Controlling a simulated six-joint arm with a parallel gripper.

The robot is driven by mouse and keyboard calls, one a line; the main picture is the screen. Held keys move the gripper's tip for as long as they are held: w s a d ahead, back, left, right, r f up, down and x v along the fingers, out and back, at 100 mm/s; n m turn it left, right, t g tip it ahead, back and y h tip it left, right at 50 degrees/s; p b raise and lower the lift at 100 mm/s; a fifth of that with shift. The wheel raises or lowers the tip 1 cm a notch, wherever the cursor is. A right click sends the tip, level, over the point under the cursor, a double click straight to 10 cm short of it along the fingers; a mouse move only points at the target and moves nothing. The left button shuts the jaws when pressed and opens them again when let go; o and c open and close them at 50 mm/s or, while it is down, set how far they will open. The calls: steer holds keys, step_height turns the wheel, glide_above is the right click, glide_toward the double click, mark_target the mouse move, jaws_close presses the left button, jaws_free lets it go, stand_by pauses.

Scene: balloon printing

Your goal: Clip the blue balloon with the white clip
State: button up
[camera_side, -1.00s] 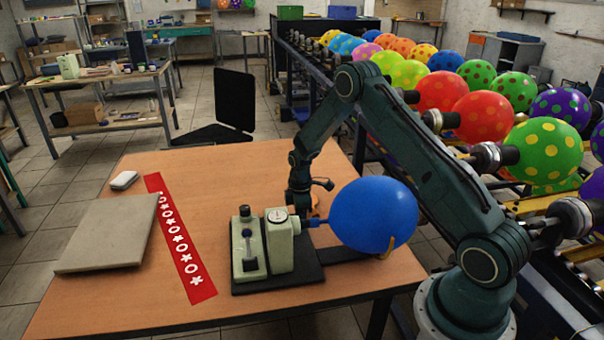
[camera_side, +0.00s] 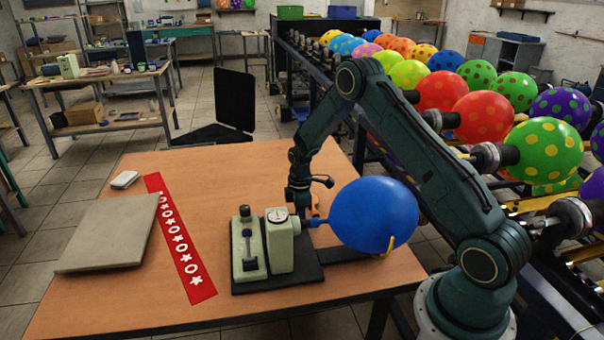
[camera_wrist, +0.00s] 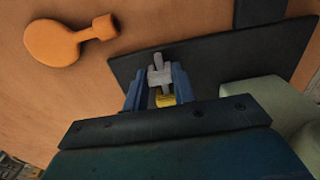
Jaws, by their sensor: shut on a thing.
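The blue balloon (camera_side: 375,215) is inflated and sits at the right of the pale green gauge device, its neck toward the device. My gripper (camera_side: 300,207) is low behind the device, left of the balloon; its fingertips are hidden in the side view. In the wrist view my gripper (camera_wrist: 155,92) has blue fingers shut on a small pale grey-white piece, the white clip (camera_wrist: 158,70), above the black base plate. A yellow bit shows between the fingers. The balloon does not show in the wrist view, so I cannot tell how far the clip is from its neck.
The pale green gauge device (camera_side: 280,250) stands on a black base plate (camera_side: 300,278). An orange paddle-shaped piece (camera_wrist: 52,42) lies beside the plate. A red stencil strip (camera_side: 180,240), a grey slab (camera_side: 108,235) and a small white block (camera_side: 124,180) lie to the left. The table's back middle is clear.

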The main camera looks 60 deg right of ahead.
steer(key=shift+r, duration=4.55)
steer(key=s+a+r, duration=0.8)
steer(key=s+r, duration=0.2)
steer(key=r, duration=0.3)
steer(key=shift+s, duration=0.15)
steer(key=shift+f, duration=0.35)
steer(key=shift+s+d+f, duration=0.15)
steer(key=shift+f, duration=0.75)
steer(key=shift+s+d+f, duration=0.1)
steer(key=shift+s+f, duration=0.05)
steer(key=shift+f, duration=0.75)
steer(key=shift+s+d+f, duration=0.15)
steer(key=shift+f, duration=2.25)
steer(key=shift+f, duration=1)
